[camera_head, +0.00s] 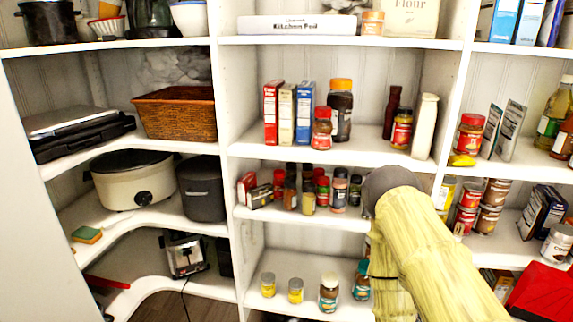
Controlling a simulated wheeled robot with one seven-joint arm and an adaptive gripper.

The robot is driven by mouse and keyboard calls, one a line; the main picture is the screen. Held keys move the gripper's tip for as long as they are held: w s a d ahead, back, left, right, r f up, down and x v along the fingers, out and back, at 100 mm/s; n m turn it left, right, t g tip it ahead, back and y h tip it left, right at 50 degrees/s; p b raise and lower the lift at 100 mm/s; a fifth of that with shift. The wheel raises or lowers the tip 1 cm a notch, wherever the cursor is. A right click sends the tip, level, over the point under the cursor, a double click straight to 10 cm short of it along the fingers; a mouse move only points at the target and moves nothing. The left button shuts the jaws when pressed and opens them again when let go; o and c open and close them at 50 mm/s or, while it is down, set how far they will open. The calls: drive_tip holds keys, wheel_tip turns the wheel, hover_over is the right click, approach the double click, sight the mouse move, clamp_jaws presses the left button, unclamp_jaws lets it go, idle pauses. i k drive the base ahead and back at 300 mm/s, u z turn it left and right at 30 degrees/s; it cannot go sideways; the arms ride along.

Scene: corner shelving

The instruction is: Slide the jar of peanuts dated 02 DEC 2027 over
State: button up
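No date can be read in the head view, so I cannot tell which jar is dated 02 DEC 2027. Several small jars stand upright on the lower middle shelf: a jar with a pale lid and brown contents (329,295), a jar with a teal lid (362,281) beside it, and two short yellow-labelled jars (268,285) to the left. My yellowish arm covers the lower right of the middle shelves. My gripper is not visible.
The middle shelf edge (330,222) and upright posts (226,150) bound the bays. Spice jars (308,190) crowd the shelf above the lower jars. A slow cooker (130,182) and wicker basket (176,112) fill the left side. Stacked cans (490,205) stand at right.

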sight(362, 289)
drive_tip(key=u, duration=1.35)
drive_tip(key=k, duration=0.65)
drive_tip(key=z, duration=1.35)
drive_tip(key=i, duration=0.5)
